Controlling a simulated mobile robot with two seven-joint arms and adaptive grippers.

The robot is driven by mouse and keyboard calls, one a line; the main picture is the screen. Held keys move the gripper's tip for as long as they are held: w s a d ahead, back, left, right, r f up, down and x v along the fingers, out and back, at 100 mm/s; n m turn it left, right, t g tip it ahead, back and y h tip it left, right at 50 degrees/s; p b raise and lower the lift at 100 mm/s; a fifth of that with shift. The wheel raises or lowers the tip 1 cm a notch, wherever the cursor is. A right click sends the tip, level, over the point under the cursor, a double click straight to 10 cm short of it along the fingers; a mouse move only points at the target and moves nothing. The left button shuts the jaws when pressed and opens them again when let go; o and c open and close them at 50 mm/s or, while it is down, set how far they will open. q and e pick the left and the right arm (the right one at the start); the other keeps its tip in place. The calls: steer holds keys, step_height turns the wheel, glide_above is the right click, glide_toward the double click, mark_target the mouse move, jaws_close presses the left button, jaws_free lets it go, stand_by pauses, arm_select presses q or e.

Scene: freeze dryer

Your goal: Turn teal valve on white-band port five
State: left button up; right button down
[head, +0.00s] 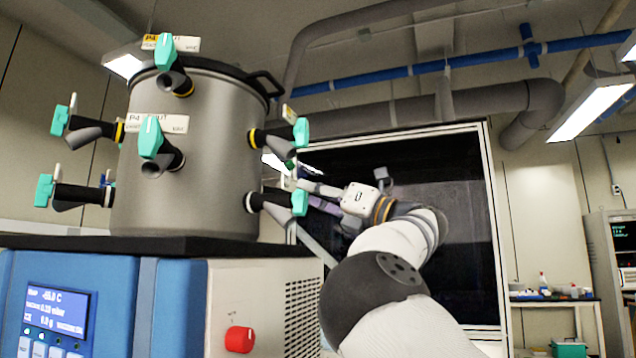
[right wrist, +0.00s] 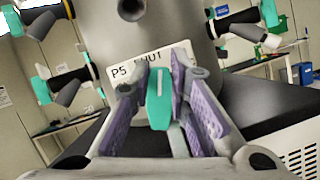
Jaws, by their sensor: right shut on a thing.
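In the right wrist view, a teal valve handle (right wrist: 160,108) with a pale stripe stands between the purple pads of my right gripper (right wrist: 158,88). The gripper is shut on it. The port's band is hidden by the fingers. In the head view, my right gripper (head: 318,197) reaches to the right far side of the drum (head: 215,135), partly behind a nearer port; the held handle cannot be made out there. My left gripper is not in view.
Other teal valves (head: 299,202) on black ports ring the drum close to my right gripper. The drum stands on a black top over a blue cabinet with a display (head: 55,312) and red knob (head: 240,339). A dark framed panel (head: 450,200) is behind my right arm.

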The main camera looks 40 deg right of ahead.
steer(key=m+h, duration=0.2)
steer(key=m, duration=0.2)
steer(key=shift+d, duration=0.15)
steer(key=m+h, duration=0.1)
steer(key=m, duration=0.1)
steer(key=m+h, duration=0.1)
steer(key=m, duration=0.3)
steer(key=shift+w+d+f+m+g+h, duration=0.1)
steer(key=shift+d+f+m+g+h, duration=0.2)
steer(key=shift+g+h, duration=0.1)
steer(key=c, duration=1.5)
jaws_free()
steer(key=v, duration=1.2)
steer(key=shift+a, duration=0.1)
